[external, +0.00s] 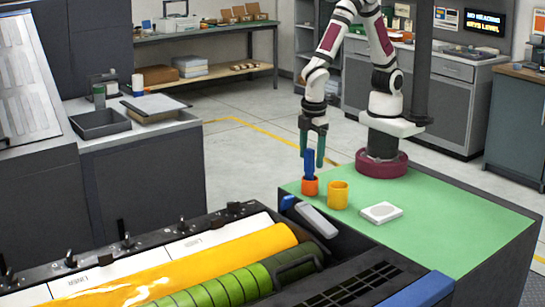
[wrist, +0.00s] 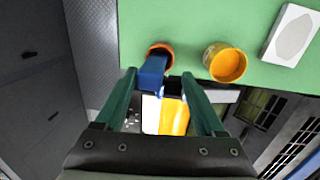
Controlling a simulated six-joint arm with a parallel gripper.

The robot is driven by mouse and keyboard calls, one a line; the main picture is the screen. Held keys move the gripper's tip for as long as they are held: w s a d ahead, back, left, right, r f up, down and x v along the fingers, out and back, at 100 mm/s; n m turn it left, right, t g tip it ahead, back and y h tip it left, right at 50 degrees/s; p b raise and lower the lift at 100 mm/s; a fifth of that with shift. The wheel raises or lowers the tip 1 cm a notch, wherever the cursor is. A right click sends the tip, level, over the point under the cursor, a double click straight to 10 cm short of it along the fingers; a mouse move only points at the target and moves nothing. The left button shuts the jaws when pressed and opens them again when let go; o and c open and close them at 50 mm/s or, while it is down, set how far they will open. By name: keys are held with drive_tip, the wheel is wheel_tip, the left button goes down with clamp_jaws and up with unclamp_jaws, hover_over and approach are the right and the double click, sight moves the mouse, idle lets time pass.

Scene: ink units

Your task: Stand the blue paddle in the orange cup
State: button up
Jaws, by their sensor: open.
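The blue paddle (external: 309,164) stands nearly upright with its lower end in the small orange cup (external: 310,187), near the left edge of the green mat. In the wrist view the paddle (wrist: 153,73) leans across the near rim of the orange cup (wrist: 160,47), whose inside is partly hidden by it. My gripper (external: 312,161) is open above the cup, with its green fingers on either side of the paddle's upper part. The wrist view shows gaps beside the paddle, so the fingers do not appear to clamp it.
A yellow cup (external: 338,196) stands just right of the orange cup. A white block with an oval top (external: 381,212) lies farther right on the green mat (external: 450,225). A pale grey bar (external: 316,219) lies at the press's edge. The mat's right side is clear.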

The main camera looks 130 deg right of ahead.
wheel_tip(320, 180, up, 13)
drive_tip(key=a, duration=0.1)
drive_tip(key=shift+w+a+f, duration=0.15)
drive_tip(key=shift+w+a, duration=0.05)
drive_tip(key=shift+w, duration=0.25)
drive_tip(key=s+a+m+y, duration=0.1)
drive_tip(key=s+m+y, duration=0.2)
drive_tip(key=s, duration=1.5)
drive_tip(key=m, duration=0.2)
drive_tip(key=shift+a+f+m, duration=0.25)
drive_tip(key=shift+a+m, duration=0.05)
drive_tip(key=shift+a, duration=0.1)
drive_tip(key=shift+c, duration=0.2)
